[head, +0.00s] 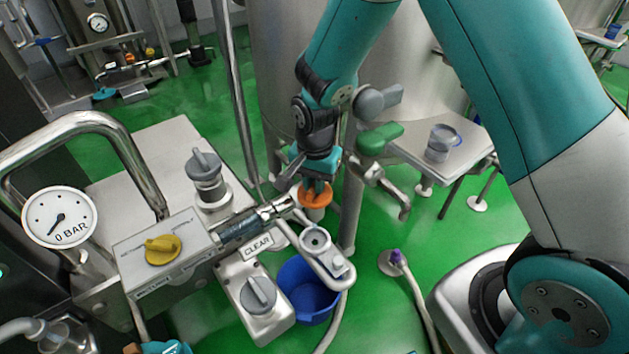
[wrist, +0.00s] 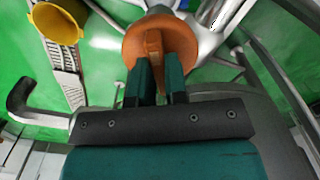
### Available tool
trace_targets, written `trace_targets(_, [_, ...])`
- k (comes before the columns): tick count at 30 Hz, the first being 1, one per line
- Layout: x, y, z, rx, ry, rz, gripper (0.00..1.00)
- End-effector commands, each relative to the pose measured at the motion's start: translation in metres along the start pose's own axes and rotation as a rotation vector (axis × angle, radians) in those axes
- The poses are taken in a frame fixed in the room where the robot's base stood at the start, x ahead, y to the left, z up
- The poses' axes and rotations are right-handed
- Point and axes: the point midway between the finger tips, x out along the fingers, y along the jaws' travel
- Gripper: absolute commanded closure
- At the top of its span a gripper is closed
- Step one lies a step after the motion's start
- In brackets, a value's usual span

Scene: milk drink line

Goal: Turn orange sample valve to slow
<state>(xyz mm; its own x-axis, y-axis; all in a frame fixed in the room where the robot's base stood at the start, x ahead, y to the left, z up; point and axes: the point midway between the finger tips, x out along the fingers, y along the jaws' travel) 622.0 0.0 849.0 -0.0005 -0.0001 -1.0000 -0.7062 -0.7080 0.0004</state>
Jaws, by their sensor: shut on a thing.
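The orange sample valve (head: 315,196) sits at the right end of the clear pipe section in the head view. In the wrist view, the orange valve (wrist: 160,42) shows as a round knob with a raised grip bar across its middle. My gripper (head: 317,182) points down onto the knob from above. In the wrist view, my gripper (wrist: 157,82) has its two dark green fingers on either side of the bar, shut on it. Any slow marking for this valve is not visible.
A yellow knob (head: 163,249) and a pressure gauge (head: 60,217) reading near 0 bar are at left. A grey knob (head: 258,295) and a blue bucket (head: 308,291) are below. A green-handled tap (head: 380,138) stands close right of my gripper. A steel table (head: 468,148) holds a cup.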

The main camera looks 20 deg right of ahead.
Motion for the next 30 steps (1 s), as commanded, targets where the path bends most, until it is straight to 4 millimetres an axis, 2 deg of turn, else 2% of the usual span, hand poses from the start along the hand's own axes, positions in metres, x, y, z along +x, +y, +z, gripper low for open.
trace_targets(2, [-0.001,0.0,0.0,0.0,0.0,-0.001,1.0])
trace_targets(3, [-0.001,0.0,0.0,0.001,0.0,-0.001,0.79])
trace_targets(6, [-0.001,0.0,0.0,0.001,0.0,-0.001,0.61])
trace_targets(17, [-0.006,-0.001,0.0,0.001,0.001,-0.002,0.61])
trace_targets(20, [-0.02,-0.001,-0.001,0.001,0.002,-0.004,0.61])
trace_targets(23, [-0.042,-0.001,-0.001,0.001,0.004,-0.006,0.61])
trace_targets(30, [-0.105,-0.001,-0.001,0.001,0.004,-0.007,0.61])
